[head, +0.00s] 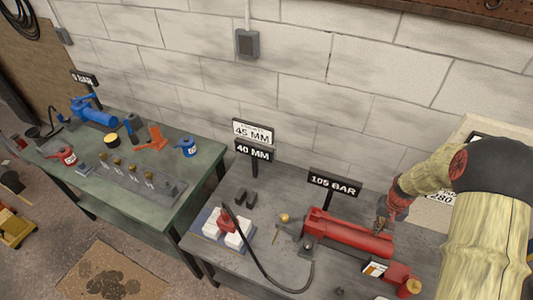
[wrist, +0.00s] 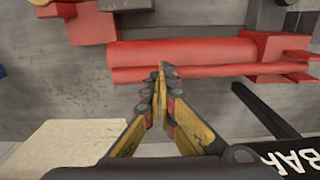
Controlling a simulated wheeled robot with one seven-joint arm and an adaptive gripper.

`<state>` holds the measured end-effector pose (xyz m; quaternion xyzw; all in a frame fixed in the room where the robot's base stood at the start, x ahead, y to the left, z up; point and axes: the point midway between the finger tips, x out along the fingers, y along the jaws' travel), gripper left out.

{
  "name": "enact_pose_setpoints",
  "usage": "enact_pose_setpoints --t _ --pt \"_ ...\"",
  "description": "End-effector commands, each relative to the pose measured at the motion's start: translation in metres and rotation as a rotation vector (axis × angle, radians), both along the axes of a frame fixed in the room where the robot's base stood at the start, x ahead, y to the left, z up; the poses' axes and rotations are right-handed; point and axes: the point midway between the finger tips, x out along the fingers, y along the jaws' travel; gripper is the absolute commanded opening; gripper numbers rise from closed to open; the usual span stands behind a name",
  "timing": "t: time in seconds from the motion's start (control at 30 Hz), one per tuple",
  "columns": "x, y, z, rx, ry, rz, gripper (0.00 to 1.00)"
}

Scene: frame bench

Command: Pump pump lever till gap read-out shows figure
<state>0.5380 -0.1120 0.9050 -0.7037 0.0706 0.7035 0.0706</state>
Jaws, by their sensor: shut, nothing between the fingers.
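The red hand pump (head: 345,232) lies on the grey bench at right, its body also in the wrist view (wrist: 190,52). Its pump lever (wrist: 215,71) appears as a thin red bar alongside the body, low down. My gripper (head: 381,226) is shut and empty, pointing down at the lever. In the wrist view its fingertips (wrist: 160,72) overlap the lever; I cannot tell whether they touch it. The black gap read-out (head: 254,151) shows 40 MM. A white plate (head: 253,131) above it reads 45 MM. The pressure sign (head: 335,184) reads 105 BAR.
A black hose (head: 262,268) loops over the front of the bench. A red tool (head: 228,221) sits among white blocks at left. A green bench (head: 140,202) with a blue pump (head: 98,116) stands further left. A block wall is close behind.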

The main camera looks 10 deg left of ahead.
Motion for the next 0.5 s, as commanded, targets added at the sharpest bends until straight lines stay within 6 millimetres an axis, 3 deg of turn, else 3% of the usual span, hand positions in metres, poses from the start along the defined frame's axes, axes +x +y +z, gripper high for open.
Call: enact_pose_setpoints --t 0.5 --pt "0.0 0.0 0.068 0.0 0.0 0.0 0.0"
